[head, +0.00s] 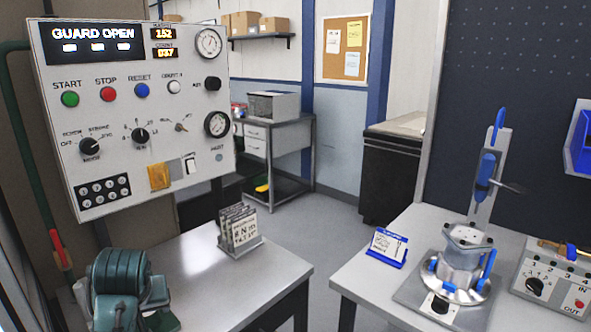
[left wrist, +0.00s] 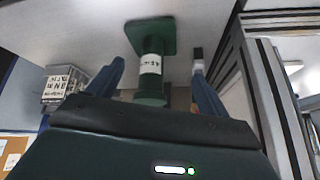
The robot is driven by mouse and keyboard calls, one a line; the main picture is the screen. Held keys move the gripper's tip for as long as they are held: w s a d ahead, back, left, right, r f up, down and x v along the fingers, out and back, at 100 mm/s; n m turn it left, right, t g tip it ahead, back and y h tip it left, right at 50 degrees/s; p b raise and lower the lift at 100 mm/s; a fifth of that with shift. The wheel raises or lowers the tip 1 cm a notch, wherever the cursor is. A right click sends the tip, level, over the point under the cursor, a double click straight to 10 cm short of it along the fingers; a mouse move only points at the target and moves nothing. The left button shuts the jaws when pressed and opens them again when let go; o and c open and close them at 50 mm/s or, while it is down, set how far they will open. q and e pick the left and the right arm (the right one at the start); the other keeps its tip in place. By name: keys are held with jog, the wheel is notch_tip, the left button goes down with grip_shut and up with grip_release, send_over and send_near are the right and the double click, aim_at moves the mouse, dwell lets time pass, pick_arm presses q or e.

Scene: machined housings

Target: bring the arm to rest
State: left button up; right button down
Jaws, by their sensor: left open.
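My left gripper (left wrist: 158,62) shows in the left wrist view with its two blue fingers spread apart. A green post with a square foot and a white label (left wrist: 150,64) stands in the gap between the fingers. The view is upside down, and I cannot tell how near the post is to the fingers. I see no contact. In the head view neither gripper can be made out. A teal ribbed body (head: 120,285) fills the lower left corner there, and I cannot tell whether it is part of my arm.
A card rack (head: 239,232) stands on the left table (head: 195,265); it also shows in the left wrist view (left wrist: 65,85). A control panel (head: 135,110) reads GUARD OPEN. The right table holds a round metal fixture (head: 460,270), a blue card stand (head: 388,247) and a switch box (head: 552,282).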

pick_arm(q)
jog(key=s+d+f+m+g+h, duration=0.1)
jog(key=s+d+f+m, duration=0.15)
jog(key=s+f, duration=0.4)
jog(key=s+d+f+m+h, duration=0.2)
jog(key=s+d+f, duration=0.15)
jog(key=s, duration=0.65)
jog(key=s+d+f+m+g+h, duration=0.1)
jog(key=s+d+f+m, duration=0.3)
jog(key=s, duration=0.4)
jog(key=w+d+f+t+h, duration=0.1)
jog(key=w+d+f+t, duration=0.1)
jog(key=f, duration=0.3)
jog(key=w+d+f+t+h, duration=0.1)
jog(key=w+d+f+t, duration=0.1)
jog(key=f, duration=0.4)
jog(key=shift+w+d+t+h, duration=0.35)
jog(key=shift+w+t, duration=0.3)
jog(key=shift+t, duration=0.65)
